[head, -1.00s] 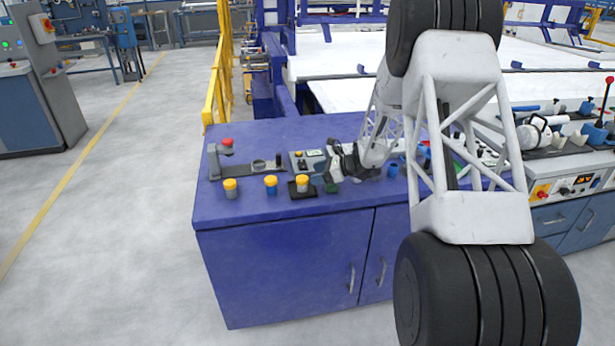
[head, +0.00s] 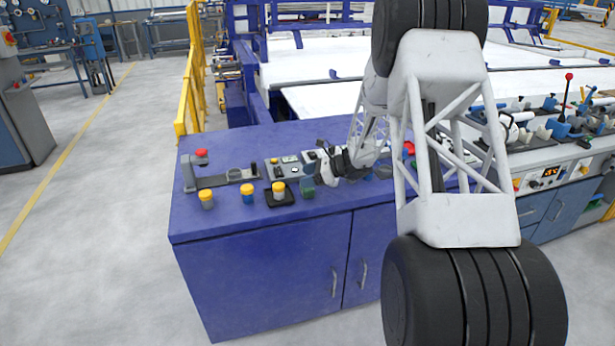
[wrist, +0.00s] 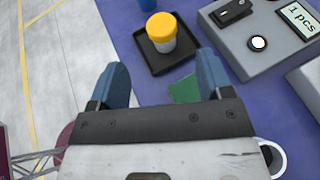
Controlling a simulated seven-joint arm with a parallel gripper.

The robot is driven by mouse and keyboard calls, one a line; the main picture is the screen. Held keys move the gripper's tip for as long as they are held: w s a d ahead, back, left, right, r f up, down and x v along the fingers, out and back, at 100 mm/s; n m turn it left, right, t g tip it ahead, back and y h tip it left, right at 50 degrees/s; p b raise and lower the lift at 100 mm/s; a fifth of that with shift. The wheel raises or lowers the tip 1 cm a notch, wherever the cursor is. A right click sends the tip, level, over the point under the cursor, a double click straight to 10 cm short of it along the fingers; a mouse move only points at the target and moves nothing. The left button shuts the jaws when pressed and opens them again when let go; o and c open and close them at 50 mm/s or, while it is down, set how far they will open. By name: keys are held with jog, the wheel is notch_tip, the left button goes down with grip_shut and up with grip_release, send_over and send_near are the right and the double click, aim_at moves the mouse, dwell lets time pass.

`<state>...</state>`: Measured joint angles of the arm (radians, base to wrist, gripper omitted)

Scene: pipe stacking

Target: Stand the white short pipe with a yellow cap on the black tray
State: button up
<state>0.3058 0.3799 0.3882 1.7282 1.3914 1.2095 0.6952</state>
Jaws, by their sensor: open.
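The white short pipe with a yellow cap (head: 279,194) stands upright on the black tray (head: 291,200). In the wrist view the white pipe (wrist: 162,43) also stands on the black tray (wrist: 153,62), cap up. My gripper (wrist: 162,68) is open, with its two blue fingers apart and nothing between them. The pipe is ahead of the fingertips and apart from them. In the head view my gripper (head: 318,163) is small, to the right of the tray and behind it.
A grey pipe (head: 206,204) and a blue pipe (head: 247,198), both yellow-capped, stand left of the tray on the blue bench (head: 225,225). A grey box with a counter (wrist: 258,42) lies right of the tray. A green patch (wrist: 184,90) lies near the right finger.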

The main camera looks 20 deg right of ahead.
jog(key=s+a+r+n+g+h, duration=0.2)
jog(key=s+a+r+n, duration=0.3)
jog(key=s+r, duration=0.55)
jog(key=s+a+r+n+g+h, duration=0.25)
jog(key=s+a+r+n, duration=0.35)
jog(key=s, duration=0.8)
jog(key=s+r+n+h, duration=0.2)
jog(key=s+n, duration=0.1)
jog(key=s, duration=0.6)
jog(key=s+d+r+n+t+h, duration=0.1)
jog(key=s+r+n+h, duration=0.1)
jog(key=s, duration=0.8)
jog(key=s+d+r+n+t+h, duration=0.1)
jog(key=s+n+h, duration=0.3)
jog(key=s, duration=0.6)
jog(key=shift+s+r+n, duration=0.25)
jog(key=shift+r+n, duration=0.45)
jog(key=shift+n, duration=0.4)
